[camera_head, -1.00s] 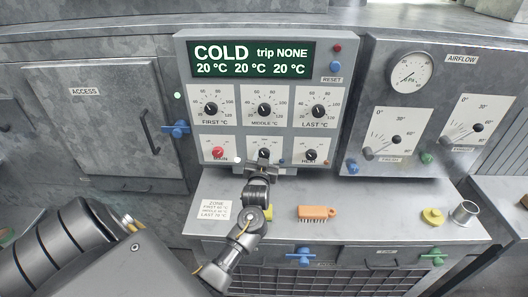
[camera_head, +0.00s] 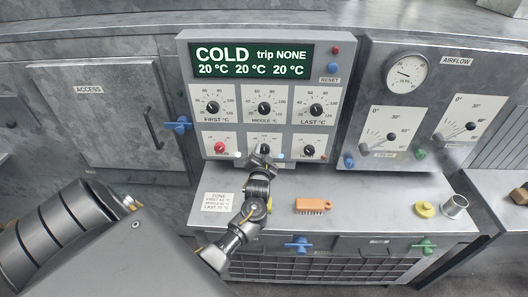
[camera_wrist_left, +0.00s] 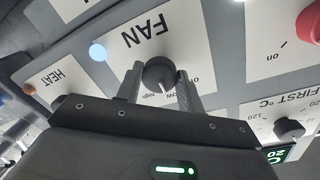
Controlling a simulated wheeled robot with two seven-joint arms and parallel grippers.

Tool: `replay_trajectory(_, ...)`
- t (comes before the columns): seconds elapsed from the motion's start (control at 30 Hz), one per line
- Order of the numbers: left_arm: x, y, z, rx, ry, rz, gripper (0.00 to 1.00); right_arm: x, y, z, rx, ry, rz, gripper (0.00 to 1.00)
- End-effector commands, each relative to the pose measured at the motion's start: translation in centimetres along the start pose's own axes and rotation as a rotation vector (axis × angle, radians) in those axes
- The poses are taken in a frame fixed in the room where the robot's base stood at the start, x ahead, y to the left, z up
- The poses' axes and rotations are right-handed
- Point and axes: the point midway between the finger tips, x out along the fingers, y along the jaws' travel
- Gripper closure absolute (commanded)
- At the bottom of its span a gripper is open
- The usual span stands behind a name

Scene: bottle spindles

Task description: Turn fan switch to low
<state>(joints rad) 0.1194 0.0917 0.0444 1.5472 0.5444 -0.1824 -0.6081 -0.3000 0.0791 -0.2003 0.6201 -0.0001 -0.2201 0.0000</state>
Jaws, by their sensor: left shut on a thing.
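The black fan knob (camera_wrist_left: 158,73) sits on a white FAN plate (camera_wrist_left: 152,40), upside down in the wrist view. My left gripper (camera_head: 263,159) has one finger on each side of it and is shut on it. The knob's white pointer mark lies near the "low" and "high" lettering. A pale blue lamp (camera_wrist_left: 97,52) glows beside the plate. In the head view my gripper mostly hides the knob. My right gripper is not in view.
The red main knob (camera_head: 219,147) and the heat knob (camera_head: 309,150) flank the fan knob. The display (camera_head: 250,61) reads COLD, trip NONE. A round pressure gauge (camera_head: 404,73) is at right. An orange brush (camera_head: 313,205) and a yellow piece (camera_head: 425,209) lie on the ledge.

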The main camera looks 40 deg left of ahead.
Motion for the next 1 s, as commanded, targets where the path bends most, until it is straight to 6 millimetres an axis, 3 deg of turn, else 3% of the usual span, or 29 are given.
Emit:
replay_trajectory(0.27, 0.0, 0.1, -0.1, 0.0, 0.002, 0.003, 0.85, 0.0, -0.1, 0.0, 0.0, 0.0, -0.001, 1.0)
replay_trajectory(0.3, 0.0, 0.1, -0.1, 0.0, 0.002, 0.003, 0.59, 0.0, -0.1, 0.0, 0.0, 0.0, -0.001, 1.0)
replay_trajectory(0.43, 0.0, 0.1, 0.0, -0.001, 0.001, 0.002, 0.42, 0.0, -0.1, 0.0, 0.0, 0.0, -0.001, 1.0)
replay_trajectory(0.77, -0.3, 0.0, 0.1, -0.002, 0.0, 0.0, 0.41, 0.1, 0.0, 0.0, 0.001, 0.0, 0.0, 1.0)
replay_trajectory(1.0, -3.9, 0.2, 0.3, -0.003, 0.0, 0.001, 0.41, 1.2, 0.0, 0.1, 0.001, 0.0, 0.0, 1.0)
